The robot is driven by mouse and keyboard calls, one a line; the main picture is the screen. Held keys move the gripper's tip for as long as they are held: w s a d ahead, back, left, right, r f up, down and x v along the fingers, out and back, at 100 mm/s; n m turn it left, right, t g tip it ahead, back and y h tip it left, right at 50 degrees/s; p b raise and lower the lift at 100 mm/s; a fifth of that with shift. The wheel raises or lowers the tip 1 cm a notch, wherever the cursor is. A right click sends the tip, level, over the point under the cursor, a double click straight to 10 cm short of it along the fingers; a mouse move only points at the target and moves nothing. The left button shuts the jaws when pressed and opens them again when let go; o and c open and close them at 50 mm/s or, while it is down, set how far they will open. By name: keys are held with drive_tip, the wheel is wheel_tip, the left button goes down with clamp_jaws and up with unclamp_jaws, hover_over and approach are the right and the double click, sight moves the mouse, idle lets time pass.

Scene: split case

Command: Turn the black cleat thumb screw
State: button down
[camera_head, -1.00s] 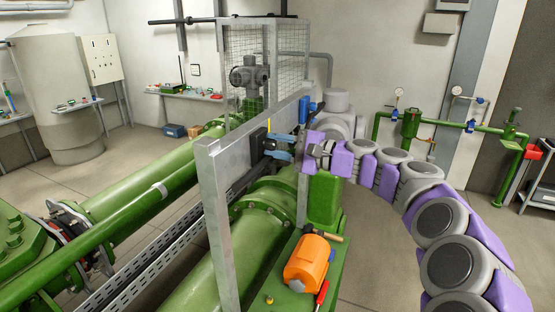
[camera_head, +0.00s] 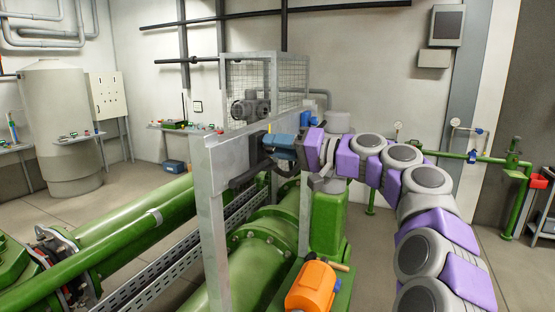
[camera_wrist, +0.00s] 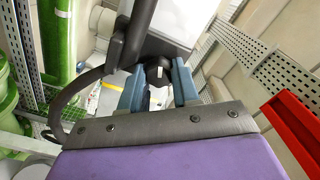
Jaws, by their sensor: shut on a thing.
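The black cleat thumb screw (camera_wrist: 158,71) is a dark round knob in the wrist view, partly hidden by my fingers. My gripper (camera_wrist: 158,92) has its blue-grey fingers on both sides of the knob and is shut on it. In the head view my gripper (camera_head: 276,143) reaches from the right to the upper part of the grey metal frame. The black cleat (camera_head: 251,152) is on that frame, just left of the fingertips. In the wrist view a black cable or bar (camera_wrist: 135,30) runs up beside the knob. The knob cannot be made out in the head view.
The grey frame (camera_head: 208,200) and its wire mesh (camera_head: 292,98) stand close to my gripper. Green pipes (camera_head: 170,205) run below. An orange motor-like part (camera_head: 311,287) sits low in front. A red bar-shaped thing (camera_wrist: 295,130) shows at right in the wrist view.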

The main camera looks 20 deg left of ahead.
drive_tip(key=shift+f+n+b, duration=0.5)
drive_tip(key=shift+n+b, duration=0.3)
drive_tip(key=shift+n, duration=0.4)
drive_tip(key=shift+r+n, duration=0.1)
drive_tip(key=shift+n, duration=0.2)
drive_tip(key=c, duration=1.2)
unclamp_jaws()
drive_tip(key=shift+w, duration=0.1)
drive_tip(key=o, duration=0.3)
drive_tip(key=shift+w, duration=0.2)
drive_tip(key=shift+o, duration=0.4)
drive_tip(key=shift+s+r, duration=0.2)
drive_tip(key=s+d+p, duration=0.1)
drive_tip(key=d, duration=1.6)
drive_tip(key=shift+p, duration=0.35)
drive_tip(key=shift+s, duration=0.15)
